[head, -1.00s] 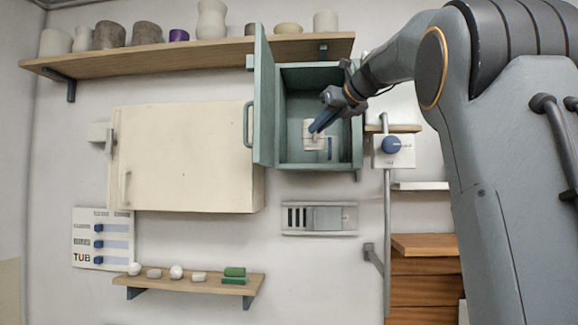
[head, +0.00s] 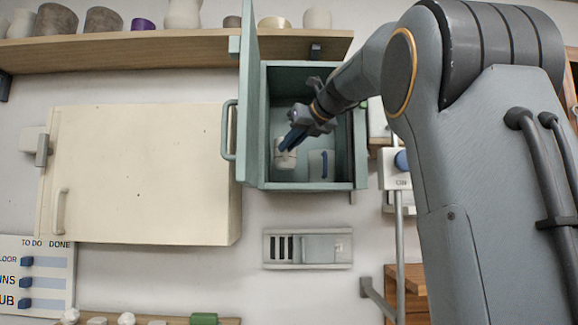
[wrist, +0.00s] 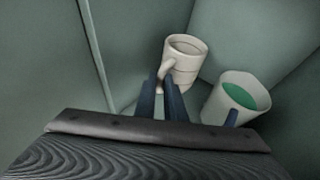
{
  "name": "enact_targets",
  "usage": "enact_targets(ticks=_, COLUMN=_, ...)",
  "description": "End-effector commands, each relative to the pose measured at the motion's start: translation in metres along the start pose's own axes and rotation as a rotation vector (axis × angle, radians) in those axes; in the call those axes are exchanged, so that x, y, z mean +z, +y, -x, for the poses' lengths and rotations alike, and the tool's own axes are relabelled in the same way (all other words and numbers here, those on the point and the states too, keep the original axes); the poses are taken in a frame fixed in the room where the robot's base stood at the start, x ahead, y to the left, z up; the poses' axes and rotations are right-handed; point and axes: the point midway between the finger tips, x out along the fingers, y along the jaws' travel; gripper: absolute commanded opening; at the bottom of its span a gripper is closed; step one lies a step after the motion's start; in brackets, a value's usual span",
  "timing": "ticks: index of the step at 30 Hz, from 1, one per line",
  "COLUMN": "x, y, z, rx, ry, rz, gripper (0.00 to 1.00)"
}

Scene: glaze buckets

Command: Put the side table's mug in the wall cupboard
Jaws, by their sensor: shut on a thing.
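The teal wall cupboard (head: 357,130) is open, its door (head: 247,110) swung out on the left. My gripper (head: 289,142) reaches inside it and is shut on a cream mug (head: 284,160). In the wrist view my gripper's blue fingers (wrist: 162,90) are at the handle of the cream mug (wrist: 183,60), which looks upright. I cannot tell whether the mug touches the cupboard floor. Another pale mug (head: 321,164) with a blue handle stands to its right, apart from it. In the wrist view that mug (wrist: 222,100) is green inside.
The open door borders my arm's space on the left. A shut cream cupboard (head: 140,175) hangs to the left. A shelf (head: 130,47) with several pots runs above. A wall switch box (head: 395,170) and an upright pole (head: 400,250) stand to the right.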

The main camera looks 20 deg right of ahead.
Motion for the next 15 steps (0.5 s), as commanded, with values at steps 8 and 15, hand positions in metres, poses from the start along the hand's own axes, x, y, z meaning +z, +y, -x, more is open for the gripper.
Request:
enact_targets(ticks=8, x=-0.021, y=-0.001, z=-0.008, rx=-0.002, ry=-0.002, rz=-0.001, gripper=0.0)
enact_targets(ticks=15, x=-0.045, y=-0.002, z=-0.017, rx=-0.003, ry=-0.003, rz=0.0, gripper=0.0)
